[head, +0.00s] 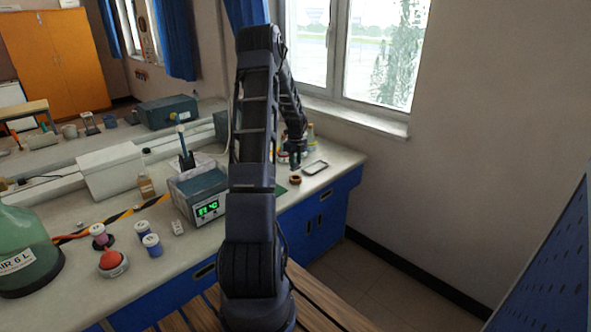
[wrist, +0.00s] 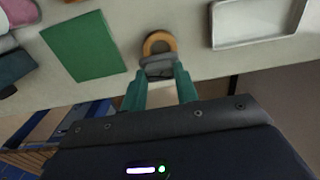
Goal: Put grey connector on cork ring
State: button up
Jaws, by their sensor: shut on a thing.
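The cork ring (wrist: 160,38) lies on the bench near the front edge, a round tan ring with a dark centre. It also shows in the head view (head: 295,180), just below my gripper (head: 296,165). In the wrist view my gripper (wrist: 160,72) has green fingers shut on the grey connector (wrist: 157,62), a small grey piece. The connector overlaps the near side of the ring in the wrist view. I cannot tell whether they touch. In the head view the connector is too small to make out.
A green mat (wrist: 84,46) lies left of the ring, and a shallow white-grey tray (wrist: 256,22) lies right of it; the tray also shows in the head view (head: 315,168). Bottles (head: 311,135) stand behind by the window. A display box (head: 200,192) stands to the left.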

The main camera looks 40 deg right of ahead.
jog(key=shift+f, duration=2.05)
jog(key=o, duration=0.9)
jog(key=shift+f, duration=0.1)
jog(key=shift+o, duration=0.3)
